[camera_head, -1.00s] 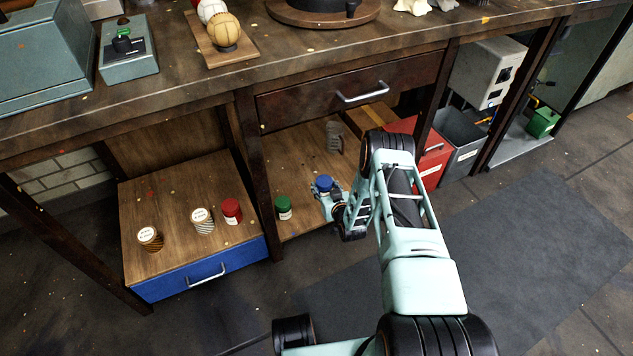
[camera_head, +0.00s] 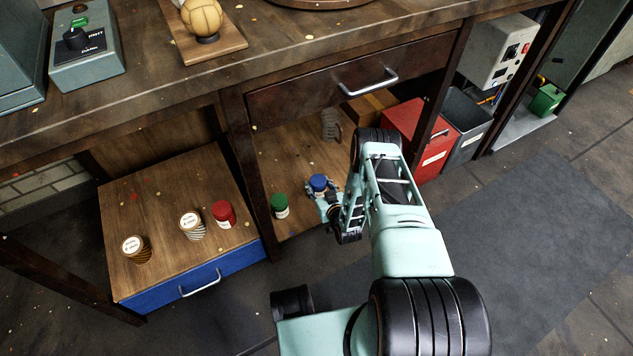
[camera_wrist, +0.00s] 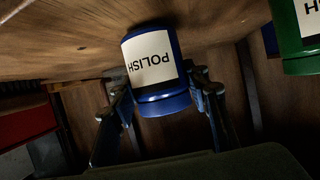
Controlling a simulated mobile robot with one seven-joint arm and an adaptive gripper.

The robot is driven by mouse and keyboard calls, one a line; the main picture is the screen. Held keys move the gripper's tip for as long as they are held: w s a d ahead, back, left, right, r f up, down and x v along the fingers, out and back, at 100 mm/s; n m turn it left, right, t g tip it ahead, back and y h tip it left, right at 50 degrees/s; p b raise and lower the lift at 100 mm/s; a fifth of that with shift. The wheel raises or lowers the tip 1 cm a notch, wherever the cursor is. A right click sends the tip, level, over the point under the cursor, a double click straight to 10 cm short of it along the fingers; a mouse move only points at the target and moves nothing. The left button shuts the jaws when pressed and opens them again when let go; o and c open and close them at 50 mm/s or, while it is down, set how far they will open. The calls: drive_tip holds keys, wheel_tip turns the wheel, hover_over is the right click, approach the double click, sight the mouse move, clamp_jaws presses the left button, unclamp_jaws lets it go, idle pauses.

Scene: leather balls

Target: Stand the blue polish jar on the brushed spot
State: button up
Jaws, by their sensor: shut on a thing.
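The blue polish jar (camera_head: 319,184) is at the front part of the open wooden shelf (camera_head: 290,165) under the bench. In the wrist view the jar (camera_wrist: 152,72) shows its white POLISH label, with a finger on either side of it. My gripper (camera_head: 323,197) is shut on the jar; its fingers also show in the wrist view (camera_wrist: 158,88). The jar is close to the shelf board, but I cannot tell whether it touches. I cannot make out the brushed spot in either view.
A green jar (camera_head: 280,206) stands just left of my gripper. A metal coil (camera_head: 331,125) is deeper on the shelf. A red bin (camera_head: 405,128) is to the right.

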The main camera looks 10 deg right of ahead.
drive_tip(key=shift+w+f, duration=0.15)
drive_tip(key=shift+f, duration=0.2)
drive_tip(key=shift+r, duration=0.1)
drive_tip(key=o, duration=1.4)
